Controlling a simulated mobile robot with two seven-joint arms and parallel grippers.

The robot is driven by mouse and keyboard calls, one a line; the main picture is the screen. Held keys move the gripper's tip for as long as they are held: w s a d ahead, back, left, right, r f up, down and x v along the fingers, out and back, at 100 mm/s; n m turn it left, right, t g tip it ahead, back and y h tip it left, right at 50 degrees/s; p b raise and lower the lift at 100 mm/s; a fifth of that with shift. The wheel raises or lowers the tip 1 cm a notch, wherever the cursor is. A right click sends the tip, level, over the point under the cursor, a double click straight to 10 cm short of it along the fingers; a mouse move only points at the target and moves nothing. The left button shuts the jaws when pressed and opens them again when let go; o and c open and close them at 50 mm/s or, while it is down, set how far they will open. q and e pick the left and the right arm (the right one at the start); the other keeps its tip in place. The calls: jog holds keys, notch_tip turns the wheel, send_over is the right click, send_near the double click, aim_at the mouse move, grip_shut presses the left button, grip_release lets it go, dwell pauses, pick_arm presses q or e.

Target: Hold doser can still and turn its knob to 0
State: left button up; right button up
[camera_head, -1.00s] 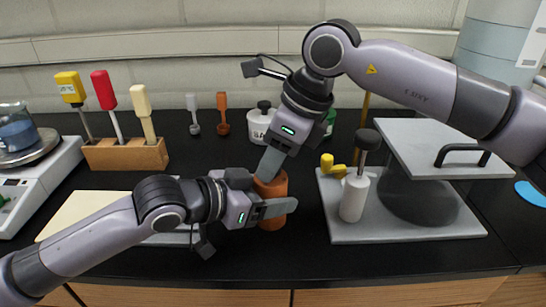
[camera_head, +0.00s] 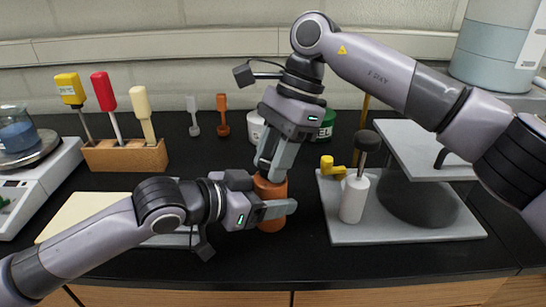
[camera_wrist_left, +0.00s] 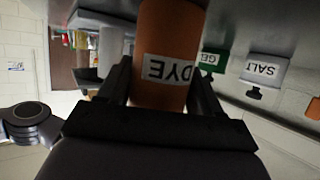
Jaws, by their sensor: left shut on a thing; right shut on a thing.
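The orange doser can (camera_head: 271,225) stands on the black bench in the middle of the head view. In the left wrist view the can (camera_wrist_left: 165,35) appears upside down, with a DYE label facing the camera. My left gripper (camera_head: 279,210) is shut around the can's body from the left. Its two dark fingers (camera_wrist_left: 165,95) show on either side of the can in the left wrist view. My right gripper (camera_head: 272,172) points down from above and is shut at the top of the can. The knob and its setting are hidden behind the right fingers.
A wooden tool rack (camera_head: 125,156) stands left.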

pick_arm(q)
jog(key=shift+f, duration=0.1)
pick_arm(e)
jog(key=shift+n, duration=0.6)
jog(key=shift+h, duration=0.3)
jog(key=o, duration=0.8)
jog(key=v, duration=1.2)
jog(key=shift+w+d, duration=0.1)
jog(key=shift+w, duration=0.1)
pick_arm(q)
jog(key=o, duration=1.2)
